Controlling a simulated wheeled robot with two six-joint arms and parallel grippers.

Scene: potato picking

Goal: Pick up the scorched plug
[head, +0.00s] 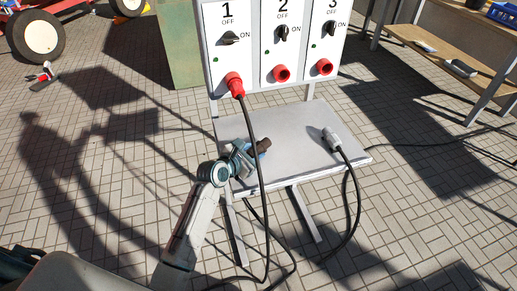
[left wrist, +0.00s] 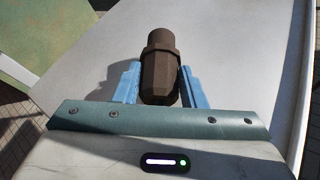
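The scorched plug (head: 264,145) is dark brown and lies at the left part of the grey shelf (head: 290,127) below the switch panel. In the left wrist view the plug (left wrist: 159,68) sits between the two blue fingers of my left gripper (left wrist: 160,84). Both fingers appear to press against its sides. In the head view my left gripper (head: 250,152) is low over the shelf's front left, and it partly hides the plug. I cannot tell whether the plug touches the shelf. My right gripper is not in view.
A grey plug (head: 331,138) with a black cable lies on the shelf's right. A red plug (head: 235,85) sits in socket 1 of the switch panel (head: 267,40), its cable hanging down past the shelf's front. Sockets 2 and 3 are empty. A wooden-shelf rack (head: 440,50) stands right.

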